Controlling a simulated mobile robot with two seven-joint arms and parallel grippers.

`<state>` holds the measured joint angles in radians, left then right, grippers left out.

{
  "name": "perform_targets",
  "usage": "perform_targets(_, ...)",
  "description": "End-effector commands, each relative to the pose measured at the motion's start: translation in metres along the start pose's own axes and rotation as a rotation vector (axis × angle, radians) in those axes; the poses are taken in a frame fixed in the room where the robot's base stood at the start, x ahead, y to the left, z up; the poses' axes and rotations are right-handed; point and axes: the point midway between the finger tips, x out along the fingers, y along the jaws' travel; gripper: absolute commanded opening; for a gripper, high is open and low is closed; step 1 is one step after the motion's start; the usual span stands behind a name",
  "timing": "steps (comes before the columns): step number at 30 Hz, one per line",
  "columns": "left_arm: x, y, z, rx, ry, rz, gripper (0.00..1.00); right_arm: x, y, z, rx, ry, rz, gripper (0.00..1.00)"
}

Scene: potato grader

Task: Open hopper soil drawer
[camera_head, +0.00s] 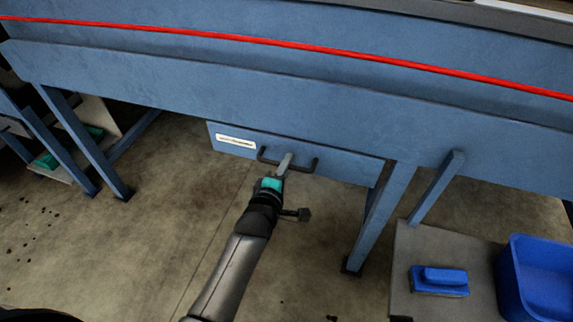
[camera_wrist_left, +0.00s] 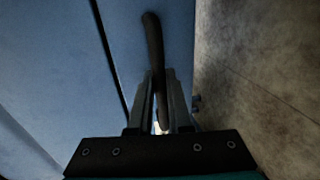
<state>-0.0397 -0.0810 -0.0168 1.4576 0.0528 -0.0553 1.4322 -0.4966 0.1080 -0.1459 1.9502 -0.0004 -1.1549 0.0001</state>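The soil drawer (camera_head: 340,170) is a blue panel with a white label (camera_head: 236,142), hanging under the hopper's long blue beam. Its dark bar handle (camera_head: 305,167) crosses the middle of the front. My left gripper (camera_head: 286,161) is at this handle, its fingers on either side of the bar. In the left wrist view the handle (camera_wrist_left: 153,45) runs between the two fingers (camera_wrist_left: 158,90), which look closed against it. The drawer front looks close under the beam; I cannot tell whether it stands out at all. My right gripper is not in view.
Blue legs (camera_head: 380,220) stand right of the drawer, and more stand at left. A blue brush (camera_head: 438,281) and a blue bin (camera_head: 540,275) are on a grey mat (camera_head: 405,260) at lower right. The concrete floor before the drawer is mostly clear.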

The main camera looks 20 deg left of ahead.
Motion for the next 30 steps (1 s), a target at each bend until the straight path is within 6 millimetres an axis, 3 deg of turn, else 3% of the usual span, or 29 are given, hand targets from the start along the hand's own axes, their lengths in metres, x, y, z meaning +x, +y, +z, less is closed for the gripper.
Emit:
perform_targets(4,-0.0001,0.0000,0.0000,0.000,0.000,0.000,0.00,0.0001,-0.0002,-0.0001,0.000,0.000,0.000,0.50)
perform_targets(30,-0.0002,-0.0001,0.0000,0.000,0.000,0.000,0.00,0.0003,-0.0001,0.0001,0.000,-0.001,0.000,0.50)
